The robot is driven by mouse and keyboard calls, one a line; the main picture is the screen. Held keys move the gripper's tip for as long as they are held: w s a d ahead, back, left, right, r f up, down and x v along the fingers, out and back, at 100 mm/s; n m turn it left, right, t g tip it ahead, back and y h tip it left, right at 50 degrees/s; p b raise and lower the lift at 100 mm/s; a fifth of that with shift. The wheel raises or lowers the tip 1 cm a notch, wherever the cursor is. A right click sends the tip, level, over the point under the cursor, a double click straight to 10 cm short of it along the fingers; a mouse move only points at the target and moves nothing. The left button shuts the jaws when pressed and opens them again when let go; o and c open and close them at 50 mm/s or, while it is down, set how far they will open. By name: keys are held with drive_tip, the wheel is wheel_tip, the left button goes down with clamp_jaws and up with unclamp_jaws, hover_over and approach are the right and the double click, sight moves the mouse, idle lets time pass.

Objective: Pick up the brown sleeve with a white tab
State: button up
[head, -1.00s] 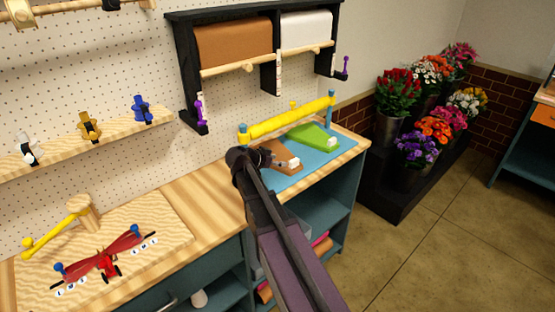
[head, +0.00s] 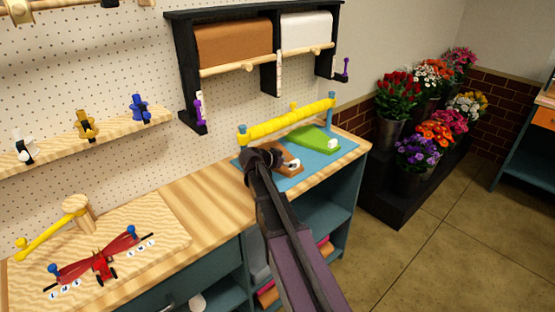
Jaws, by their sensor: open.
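The brown sleeve (head: 289,165) lies on the blue mat (head: 318,164) at the right end of the bench. Its white tab (head: 295,164) shows at its right end. My gripper (head: 274,158) is open at the left part of the sleeve and hides some of it. I cannot tell whether the fingers touch the sleeve. A green sleeve (head: 314,137) with a white tab lies behind it to the right, apart from my gripper.
A yellow roller bar (head: 287,122) on blue posts runs along the mat's back edge. A black rack (head: 270,62) holds brown and white paper rolls above. A wooden board (head: 105,250) with a red tool lies at left. Bare bench lies between.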

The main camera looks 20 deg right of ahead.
sight(294, 161)
drive_tip(key=shift+b+x, duration=0.7)
drive_tip(key=shift+x, duration=1.15)
drive_tip(key=shift+w, duration=0.15)
drive_tip(key=shift+r, duration=0.1)
clamp_jaws()
